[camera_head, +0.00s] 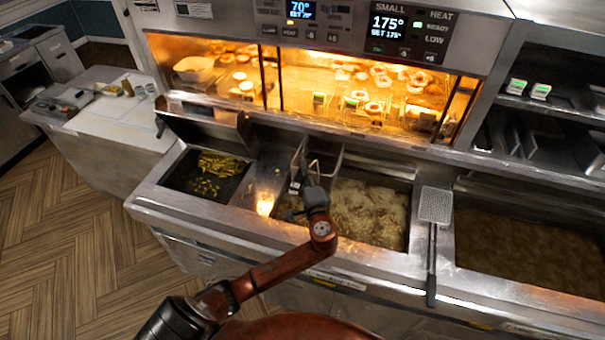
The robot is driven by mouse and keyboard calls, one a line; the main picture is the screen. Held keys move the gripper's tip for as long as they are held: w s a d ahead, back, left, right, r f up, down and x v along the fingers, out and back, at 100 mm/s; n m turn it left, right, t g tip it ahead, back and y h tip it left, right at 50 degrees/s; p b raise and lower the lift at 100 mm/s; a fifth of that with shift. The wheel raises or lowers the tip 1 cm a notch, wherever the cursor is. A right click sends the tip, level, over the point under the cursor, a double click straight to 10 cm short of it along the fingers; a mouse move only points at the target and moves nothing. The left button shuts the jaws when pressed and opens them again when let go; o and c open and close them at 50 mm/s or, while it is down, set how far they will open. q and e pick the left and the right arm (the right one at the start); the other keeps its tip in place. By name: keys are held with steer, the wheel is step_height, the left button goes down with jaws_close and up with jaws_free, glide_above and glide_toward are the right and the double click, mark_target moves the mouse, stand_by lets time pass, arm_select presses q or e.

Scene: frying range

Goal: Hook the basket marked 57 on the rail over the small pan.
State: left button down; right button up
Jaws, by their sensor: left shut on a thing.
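My left gripper (312,190) is shut on a basket (326,160), apparently by its handle. The basket is a small metal one at the back left corner of the middle pan (385,215), which holds pale, bubbling oil. My gripper hides part of the basket's front, and I cannot read a number on it. The rail cannot be made out clearly, so I cannot tell whether the basket touches it. A panel marked SMALL (400,28) reads 175° and shows a green READY. My right gripper is not in view.
A flat mesh skimmer (435,205) lies across the divider right of the middle pan. A larger pan of darker oil (530,250) is at the right. A bin with fries (207,175) is at the left. A lit warming cabinet (330,92) stands behind.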

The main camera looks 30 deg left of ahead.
arm_select(q)
steer(key=shift+f, duration=0.25)
steer(key=shift+f+b, duration=0.5)
stand_by(0.3)
steer(key=shift+f, duration=0.2)
